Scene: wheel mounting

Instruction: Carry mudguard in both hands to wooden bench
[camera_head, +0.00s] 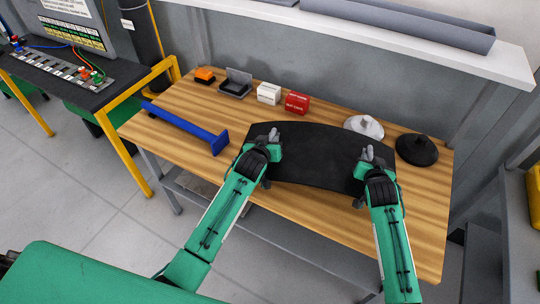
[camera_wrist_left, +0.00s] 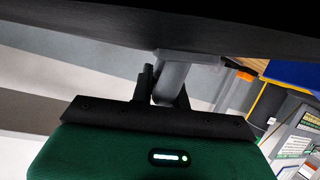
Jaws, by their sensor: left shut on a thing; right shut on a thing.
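The mudguard (camera_head: 315,151) is a black, curved sheet, seen in the head view over the middle of the wooden bench (camera_head: 175,110). My left gripper (camera_head: 272,140) is shut on its left end. My right gripper (camera_head: 366,156) is shut on its right end. In the left wrist view the mudguard's dark surface (camera_wrist_left: 150,25) fills the top, with the left gripper (camera_wrist_left: 168,80) just under it. Whether the mudguard touches the bench top or hangs just above it I cannot tell.
On the bench stand a blue tool (camera_head: 190,128), an orange item (camera_head: 205,75), a dark open box (camera_head: 235,83), a white box (camera_head: 268,94), a red box (camera_head: 297,103), a white disc (camera_head: 363,127) and a black disc (camera_head: 416,150). A grey shelf (camera_head: 420,50) runs behind. The bench's front right is clear.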

